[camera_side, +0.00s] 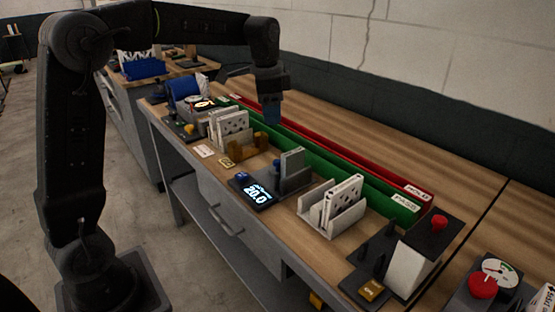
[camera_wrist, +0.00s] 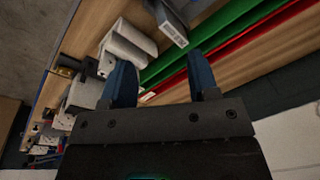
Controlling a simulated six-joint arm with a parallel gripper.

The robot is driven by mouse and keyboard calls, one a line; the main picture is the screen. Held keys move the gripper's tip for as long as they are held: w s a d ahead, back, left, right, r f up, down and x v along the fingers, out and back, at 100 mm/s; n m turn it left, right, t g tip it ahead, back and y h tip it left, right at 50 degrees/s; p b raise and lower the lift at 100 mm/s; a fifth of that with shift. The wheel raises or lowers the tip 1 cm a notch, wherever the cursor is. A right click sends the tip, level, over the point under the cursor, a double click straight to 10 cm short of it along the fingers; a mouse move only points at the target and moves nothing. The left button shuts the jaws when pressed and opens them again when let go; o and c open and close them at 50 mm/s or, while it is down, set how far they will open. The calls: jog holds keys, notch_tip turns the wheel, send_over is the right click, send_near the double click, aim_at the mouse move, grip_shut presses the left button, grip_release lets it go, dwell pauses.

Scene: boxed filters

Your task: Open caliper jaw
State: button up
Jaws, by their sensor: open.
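The caliper gauge (camera_side: 256,190) stands on the bench in the side view, with a lit display reading 20.0, a blue knob (camera_side: 241,177) and a grey upright jaw block (camera_side: 291,163). Part of what looks like this grey block (camera_wrist: 170,22) shows at the top of the wrist view. My gripper (camera_side: 272,112) hangs over the far side of the bench, above the green and red trays, behind and left of the gauge. In the wrist view its two blue fingers (camera_wrist: 162,80) are apart with nothing between them. The gauge's knob is not clear in the wrist view.
A green tray (camera_side: 330,175) and a red tray (camera_side: 345,163) run along the back. White racks with filters stand on both sides of the gauge, the right rack (camera_side: 333,222) nearer. A box with a red button (camera_side: 425,240) stands at right. Bare wood lies behind the trays.

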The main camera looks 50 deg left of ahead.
aim_at(278, 161)
jog(key=w+a+f+m+g, duration=0.1)
jog(key=w+a+f+m, duration=0.1)
jog(key=w+a+f, duration=0.45)
jog(key=f, duration=1.3)
jog(key=shift+w+d, duration=0.15)
jog(key=shift+d, duration=0.05)
jog(key=shift+r, duration=0.1)
grip_shut()
